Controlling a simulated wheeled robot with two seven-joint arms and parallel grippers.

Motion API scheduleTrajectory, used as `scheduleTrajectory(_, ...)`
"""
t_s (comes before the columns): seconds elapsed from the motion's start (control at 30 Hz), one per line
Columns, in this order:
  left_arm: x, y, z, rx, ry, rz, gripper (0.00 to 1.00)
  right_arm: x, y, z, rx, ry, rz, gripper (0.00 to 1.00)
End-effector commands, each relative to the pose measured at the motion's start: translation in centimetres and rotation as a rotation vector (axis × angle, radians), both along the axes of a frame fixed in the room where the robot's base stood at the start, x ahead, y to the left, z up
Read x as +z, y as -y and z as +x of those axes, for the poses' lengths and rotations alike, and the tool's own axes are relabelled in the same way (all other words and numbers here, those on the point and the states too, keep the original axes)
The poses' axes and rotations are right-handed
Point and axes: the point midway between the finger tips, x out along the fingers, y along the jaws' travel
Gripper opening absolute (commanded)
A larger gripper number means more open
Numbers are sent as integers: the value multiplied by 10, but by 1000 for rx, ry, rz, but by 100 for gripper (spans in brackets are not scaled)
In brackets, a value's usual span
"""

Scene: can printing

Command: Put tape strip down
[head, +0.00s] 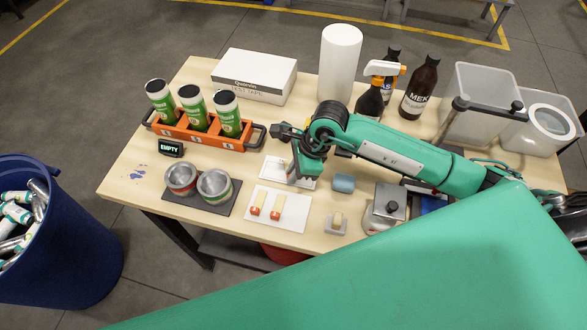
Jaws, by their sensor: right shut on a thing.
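My right gripper (292,178) reaches in from the right and points down over a small white card (273,168) mid-table. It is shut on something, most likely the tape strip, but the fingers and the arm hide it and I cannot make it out. I cannot tell whether the held thing touches the card. In front lies a larger white card (293,222) with two short beige pieces with orange-red ends, one at the left (257,204) and one at the right (277,207). My left gripper is not in view.
Two open cans (214,186) stand on a dark mat left of the cards. Behind are an orange rack (198,136) of green cans, an "EMPTY" display (171,148), a white box (254,75), a paper roll (339,62) and bottles (420,88). A blue bin (70,245) stands left.

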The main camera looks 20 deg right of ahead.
Motion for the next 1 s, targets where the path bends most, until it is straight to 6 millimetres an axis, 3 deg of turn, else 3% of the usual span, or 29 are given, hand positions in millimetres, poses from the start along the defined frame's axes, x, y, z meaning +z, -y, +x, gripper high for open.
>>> scheduleTrajectory(0.37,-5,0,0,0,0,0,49,-6,0,0,0,2,0,0)
scheduleTrajectory(0.4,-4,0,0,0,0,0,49,-4,0,0,0,2,1,17)
scheduleTrajectory(0.5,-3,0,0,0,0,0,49,-4,0,0,0,2,0,33)
scheduleTrajectory(0.8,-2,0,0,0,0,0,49,-2,0,0,1,1,0,33)
scheduleTrajectory(0.9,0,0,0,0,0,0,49,2,1,1,0,3,-1,33)
scheduleTrajectory(1.0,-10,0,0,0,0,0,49,14,8,0,0,7,-2,33)
